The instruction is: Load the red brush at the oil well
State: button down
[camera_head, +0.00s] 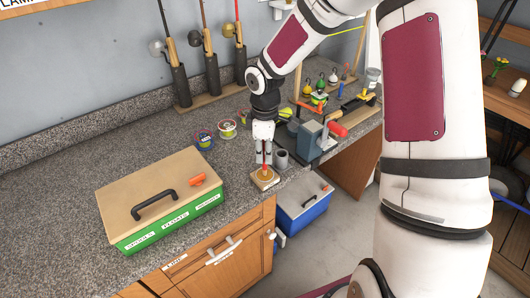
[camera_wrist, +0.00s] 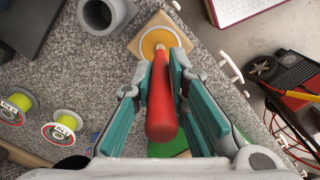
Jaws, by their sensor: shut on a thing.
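My gripper (camera_head: 264,156) is shut on the red brush (camera_head: 265,169) above the front edge of the counter. In the wrist view the red brush (camera_wrist: 161,100) runs lengthwise between the finger pads of my gripper (camera_wrist: 165,75). Its far end points at the oil well (camera_wrist: 160,42), a round amber well in a square wooden block. The oil well (camera_head: 264,180) also shows in the head view directly under the brush. The brush tip overlaps the well in both views. I cannot tell whether it touches the oil.
A green box with a tan lid (camera_head: 160,195) stands left of the well. A grey cup (camera_head: 281,158) and a blue-grey vise (camera_head: 313,142) stand close behind and right. Line spools (camera_head: 227,129) lie behind. A blue cooler (camera_head: 303,206) is below the counter edge.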

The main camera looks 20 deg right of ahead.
jog(key=shift+f, duration=0.1)
dwell(0.3)
jog(key=shift+r+p, duration=1.3)
jog(key=shift+r, duration=2.25)
jog(key=w+f+m+b, duration=0.2)
jog(key=w+f+m, duration=0.4)
jog(key=m, duration=0.6)
jog(key=shift+w+f+m, duration=0.25)
jog(key=shift+f+m, duration=0.05)
jog(key=shift+f, duration=0.25)
